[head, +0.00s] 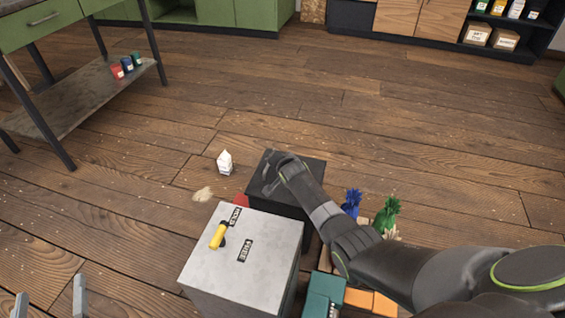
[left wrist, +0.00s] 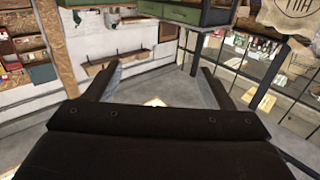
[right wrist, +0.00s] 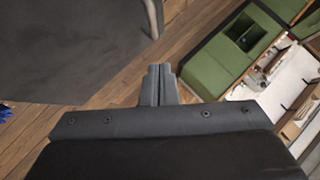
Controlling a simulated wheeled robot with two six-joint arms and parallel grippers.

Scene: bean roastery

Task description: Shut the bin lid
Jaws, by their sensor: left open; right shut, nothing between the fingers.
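A black bin (head: 318,172) stands mid-view in the head view, with its dark lid seemingly lying flat on top. My right arm reaches across it from the right and hides part of the lid. My right gripper (head: 272,167) is at the lid's far left part, shut and empty; I cannot tell whether it touches. In the right wrist view its closed fingers (right wrist: 158,84) point past a broad dark surface (right wrist: 75,50), probably the lid. My left gripper (head: 51,297) is open and empty at the lower left of the head view, away from the bin.
A grey box (head: 275,235) with labels and a yellow-handled item (head: 219,234) stands in front of the bin. A white carton (head: 225,162) and pale spill (head: 203,194) lie left. Blue (head: 351,201) and green (head: 387,214) bags stand right. Floor beyond is clear.

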